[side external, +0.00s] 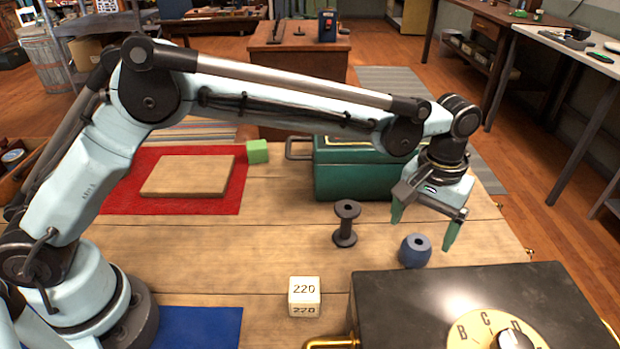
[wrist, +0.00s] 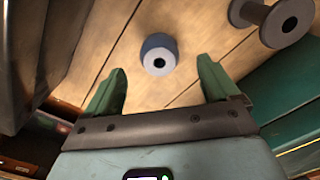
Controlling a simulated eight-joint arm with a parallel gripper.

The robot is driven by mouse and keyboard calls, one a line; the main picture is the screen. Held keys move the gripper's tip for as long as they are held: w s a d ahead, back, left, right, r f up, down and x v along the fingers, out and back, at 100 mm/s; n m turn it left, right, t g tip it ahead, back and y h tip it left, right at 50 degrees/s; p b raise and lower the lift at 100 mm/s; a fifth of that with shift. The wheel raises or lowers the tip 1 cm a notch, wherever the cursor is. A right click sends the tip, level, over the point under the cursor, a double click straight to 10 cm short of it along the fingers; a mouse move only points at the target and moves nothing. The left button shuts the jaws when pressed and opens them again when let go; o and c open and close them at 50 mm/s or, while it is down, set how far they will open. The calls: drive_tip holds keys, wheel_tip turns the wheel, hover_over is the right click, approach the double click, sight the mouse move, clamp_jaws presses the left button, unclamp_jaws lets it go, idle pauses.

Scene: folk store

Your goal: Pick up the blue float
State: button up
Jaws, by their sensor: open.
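The blue float (side external: 415,251) is a small, rounded, dark blue piece with a hole in its top. It stands on the wooden table just behind the black box with the dial. My gripper (side external: 423,232) is above the table close to the float, with its green fingers apart and nothing between them. In the wrist view the float (wrist: 158,54) lies ahead of the open fingertips of my gripper (wrist: 162,80), roughly centred between them and apart from both.
A dark spool (side external: 346,224) stands left of the float. The green box (side external: 355,170) is behind, and the black dial box (side external: 450,300) is in front. A white 220 cube (side external: 304,297), a board (side external: 188,176) on a red mat (side external: 120,192) and a green cube (side external: 257,151) are farther left.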

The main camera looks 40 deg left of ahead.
sight(418, 241)
drive_tip(key=shift+w+f, duration=0.15)
drive_tip(key=shift+f, duration=3.2)
drive_tip(key=shift+c, duration=0.3)
drive_tip(key=c, duration=1.1)
